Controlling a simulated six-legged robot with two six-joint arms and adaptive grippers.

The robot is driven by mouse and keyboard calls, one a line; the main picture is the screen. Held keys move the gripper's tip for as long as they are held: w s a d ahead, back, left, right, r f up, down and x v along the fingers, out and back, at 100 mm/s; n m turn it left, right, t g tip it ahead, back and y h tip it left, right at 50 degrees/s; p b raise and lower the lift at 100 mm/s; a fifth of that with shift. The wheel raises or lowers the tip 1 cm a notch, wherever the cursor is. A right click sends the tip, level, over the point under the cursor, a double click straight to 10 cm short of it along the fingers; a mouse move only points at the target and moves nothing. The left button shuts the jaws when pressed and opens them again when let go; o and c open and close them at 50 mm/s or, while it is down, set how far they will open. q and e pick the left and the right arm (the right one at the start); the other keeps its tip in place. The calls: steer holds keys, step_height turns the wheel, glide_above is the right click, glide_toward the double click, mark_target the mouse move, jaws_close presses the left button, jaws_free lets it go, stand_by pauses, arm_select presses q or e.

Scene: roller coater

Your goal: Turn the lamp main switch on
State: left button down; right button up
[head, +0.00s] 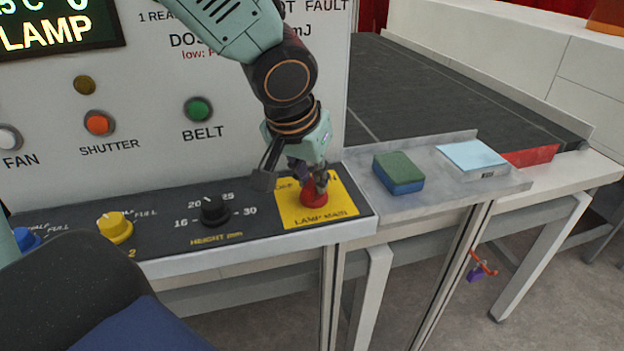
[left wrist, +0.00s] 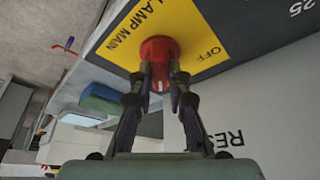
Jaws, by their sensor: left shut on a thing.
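The lamp main switch (head: 314,196) is a red rotary knob on a yellow plate (head: 340,204) marked LAMP MAIN, at the right end of the dark control panel. My left gripper (head: 314,180) comes down on it from above and is shut on it. In the left wrist view the red switch (left wrist: 158,54) sits between my left gripper's fingertips (left wrist: 160,82), with the word OFF on the plate beside it. The fingers and the gripper body hide part of the knob and plate. My right gripper is not in view.
A black height knob (head: 215,210) and a yellow knob (head: 115,227) stand left along the panel. FAN, SHUTTER (head: 99,123) and BELT (head: 198,110) buttons are on the upright face. A green-and-blue sponge (head: 398,173) and a light blue pad (head: 471,155) lie right, before the dark conveyor.

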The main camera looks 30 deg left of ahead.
arm_select(q)
steer(key=shift+w+r+m, duration=0.1)
steer(key=shift+w+m, duration=0.05)
steer(key=shift+m, duration=0.35)
steer(key=c, duration=1.3)
jaws_free()
steer(key=shift+w, duration=0.1)
steer(key=shift+s, duration=0.2)
steer(key=shift+w+a+n, duration=0.1)
steer(key=shift+n, duration=0.3)
